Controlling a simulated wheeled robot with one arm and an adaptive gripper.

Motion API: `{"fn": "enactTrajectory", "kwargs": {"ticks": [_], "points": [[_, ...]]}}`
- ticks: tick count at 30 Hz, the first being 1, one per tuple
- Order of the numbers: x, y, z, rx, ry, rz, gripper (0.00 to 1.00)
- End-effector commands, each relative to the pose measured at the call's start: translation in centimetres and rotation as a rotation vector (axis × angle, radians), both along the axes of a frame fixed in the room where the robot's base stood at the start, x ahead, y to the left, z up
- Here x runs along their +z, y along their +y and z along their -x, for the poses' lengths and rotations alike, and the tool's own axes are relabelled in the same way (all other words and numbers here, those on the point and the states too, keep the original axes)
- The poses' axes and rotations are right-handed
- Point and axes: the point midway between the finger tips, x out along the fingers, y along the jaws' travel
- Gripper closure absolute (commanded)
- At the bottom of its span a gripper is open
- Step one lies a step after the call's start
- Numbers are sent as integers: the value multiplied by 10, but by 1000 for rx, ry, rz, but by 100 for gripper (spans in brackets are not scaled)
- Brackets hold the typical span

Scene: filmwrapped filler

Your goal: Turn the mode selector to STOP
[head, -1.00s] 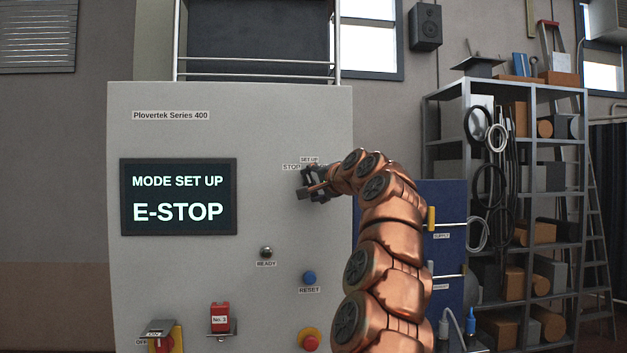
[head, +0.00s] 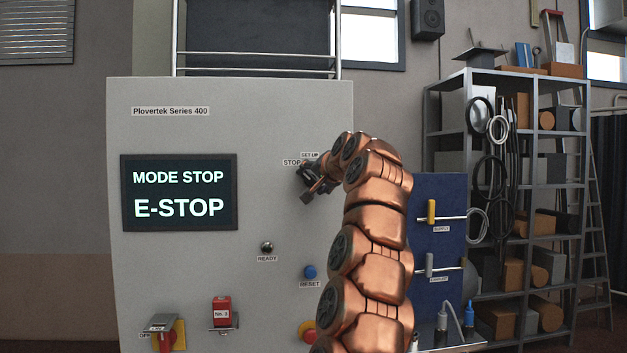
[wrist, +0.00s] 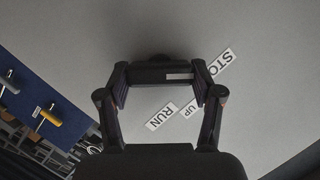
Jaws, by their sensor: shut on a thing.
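The mode selector is a dark knob (wrist: 148,75) with a white mark on its right half, in the wrist view. My gripper (wrist: 160,82) is shut on it, one finger at each end. The white mark points toward the STOP label (wrist: 212,68); the SET UP label (wrist: 190,111) and RUN label (wrist: 161,116) lie below, partly covered. In the head view my gripper (head: 314,184) is at the panel beside the STOP label (head: 291,162), and hides the knob. The display (head: 180,193) reads MODE STOP and E-STOP.
Below on the cabinet (head: 200,260) are a READY lamp (head: 267,247), a blue RESET button (head: 310,272), a red No. 3 tag (head: 222,309) and a red-yellow switch (head: 166,340). A blue valve panel (head: 445,195) and a loaded shelf (head: 510,190) stand at right.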

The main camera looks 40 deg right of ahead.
Motion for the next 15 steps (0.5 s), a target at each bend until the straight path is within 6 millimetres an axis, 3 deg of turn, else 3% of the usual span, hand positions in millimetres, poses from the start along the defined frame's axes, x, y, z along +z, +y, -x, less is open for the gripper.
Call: {"fn": "enactTrajectory", "kwargs": {"ticks": [7, 8, 15], "points": [[-1, 0, 0, 1, 3, 1, 69], [-1, 0, 0, 1, 3, 1, 31], [-1, 0, 0, 0, 1, -1, 9]]}}
